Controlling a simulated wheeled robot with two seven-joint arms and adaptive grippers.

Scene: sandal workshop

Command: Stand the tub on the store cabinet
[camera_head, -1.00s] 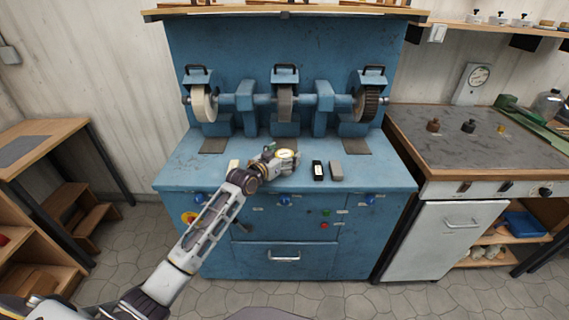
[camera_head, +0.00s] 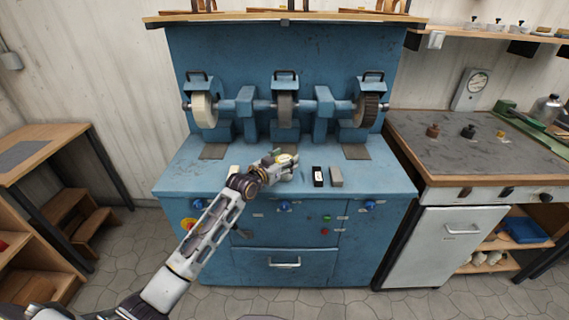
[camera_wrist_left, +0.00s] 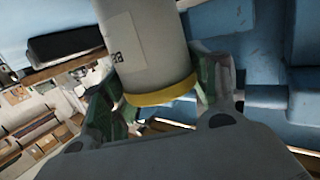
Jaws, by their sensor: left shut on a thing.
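The tub (camera_wrist_left: 148,45) is a grey cylinder with a yellow band and a pale label, filling the upper middle of the left wrist view. My left gripper (camera_wrist_left: 158,98) is shut on it, with a green-padded finger on each side. In the head view the tub (camera_head: 286,158) is small and partly hidden by my left gripper (camera_head: 281,164), over the blue grinding bench top. I cannot tell whether it touches the bench. My right gripper is not in view. No thing in view is clearly marked as the store cabinet; a white-doored cabinet (camera_head: 452,250) stands at the right.
Grinding wheels (camera_head: 285,107) stand behind. The grey-topped counter (camera_head: 460,155) at right holds small jars. A wooden table (camera_head: 42,140) is at left.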

